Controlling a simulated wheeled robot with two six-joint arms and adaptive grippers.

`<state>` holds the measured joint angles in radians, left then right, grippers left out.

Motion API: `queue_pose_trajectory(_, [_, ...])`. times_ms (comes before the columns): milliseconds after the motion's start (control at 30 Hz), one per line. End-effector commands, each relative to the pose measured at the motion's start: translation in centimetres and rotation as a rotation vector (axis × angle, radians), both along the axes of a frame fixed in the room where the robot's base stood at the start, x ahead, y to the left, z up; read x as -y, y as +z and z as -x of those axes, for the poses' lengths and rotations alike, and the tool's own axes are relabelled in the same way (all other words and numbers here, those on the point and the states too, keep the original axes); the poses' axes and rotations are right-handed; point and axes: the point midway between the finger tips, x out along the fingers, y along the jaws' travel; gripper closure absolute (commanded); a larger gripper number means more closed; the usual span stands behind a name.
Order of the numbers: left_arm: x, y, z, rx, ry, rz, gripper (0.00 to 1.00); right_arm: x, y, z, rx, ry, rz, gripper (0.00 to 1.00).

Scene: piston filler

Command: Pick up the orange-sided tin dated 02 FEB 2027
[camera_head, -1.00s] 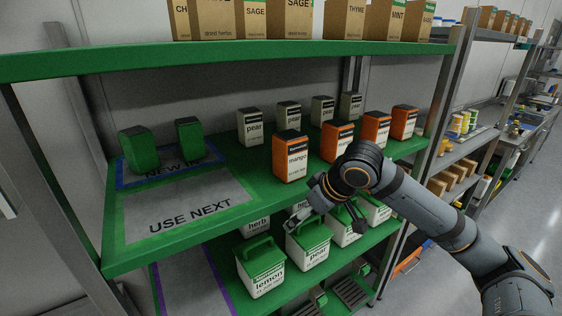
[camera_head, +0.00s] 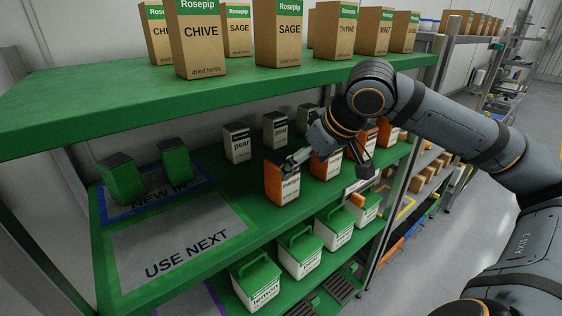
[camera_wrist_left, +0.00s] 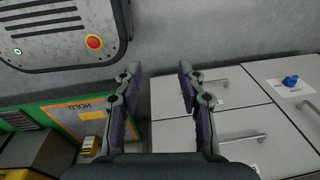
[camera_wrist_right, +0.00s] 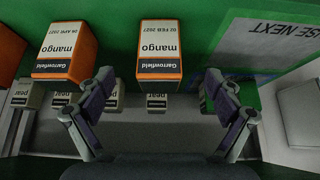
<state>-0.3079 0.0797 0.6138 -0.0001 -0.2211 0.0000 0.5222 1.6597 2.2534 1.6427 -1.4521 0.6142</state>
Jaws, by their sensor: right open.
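The orange-sided mango tin dated 02 FEB 2027 (camera_wrist_right: 158,48) appears upside down in the right wrist view. It is the leftmost orange tin (camera_head: 283,184) in the head view, on the green middle shelf beside the USE NEXT area. My right gripper (camera_wrist_right: 158,80) is open and empty. In the right wrist view its fingertips lie either side of the tin's top end; contact does not show. In the head view, the right gripper (camera_head: 330,162) partly covers the orange row. My left gripper (camera_wrist_left: 160,72) is open and empty, facing grey drawers, outside the head view.
Pear tins (camera_head: 237,144) stand behind. Green tins (camera_head: 175,160) stand on the NEW IN area. The upper shelf (camera_head: 190,100) overhangs; lidded tubs (camera_head: 300,256) stand below. The USE NEXT area (camera_head: 180,240) is clear.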

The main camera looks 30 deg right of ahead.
Motion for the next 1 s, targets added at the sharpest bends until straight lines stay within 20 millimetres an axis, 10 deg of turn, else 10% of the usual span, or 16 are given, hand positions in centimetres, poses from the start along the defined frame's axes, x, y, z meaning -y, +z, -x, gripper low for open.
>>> queue_pose_trajectory(367, [-0.1, 9.2, -1.5, 0.022, -0.002, -0.001, 0.60, -0.5, 1.0, -3.3, -0.004, 0.003, -0.008, 0.08])
queue_pose_trajectory(1000, [-0.1, 12.1, -1.1, 0.015, -0.001, -0.001, 0.60, -0.5, -0.2, -5.8, 0.000, 0.000, -0.002, 0.08])
